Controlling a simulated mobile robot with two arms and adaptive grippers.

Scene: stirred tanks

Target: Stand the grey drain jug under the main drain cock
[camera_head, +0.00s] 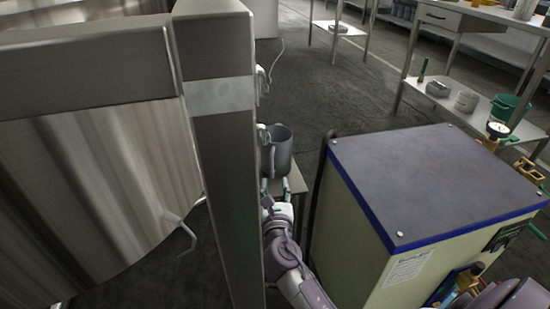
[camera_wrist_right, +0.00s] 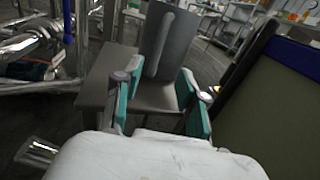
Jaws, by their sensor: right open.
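The grey jug (camera_head: 279,155) stands upright on a small stand (camera_head: 296,180), just right of the steel post in the head view. In the right wrist view the jug (camera_wrist_right: 178,45) shows with its long handle facing my gripper. My right gripper (camera_head: 276,187) is open, with teal fingertips just short of the jug. In the wrist view the gripper (camera_wrist_right: 160,88) has its fingers apart, one either side of the handle's line, with nothing held. A bright metal fitting (camera_head: 262,134) sits beside the jug at the post; I cannot tell if it is the main drain cock. My left gripper is out of view.
A cream cabinet (camera_head: 350,215) with a grey top stands close right of my right arm. The steel post (camera_head: 231,170) and a large tank (camera_head: 90,190) fill the left. Shiny pipes (camera_wrist_right: 45,40) lie left in the wrist view. Open floor (camera_head: 340,100) lies behind.

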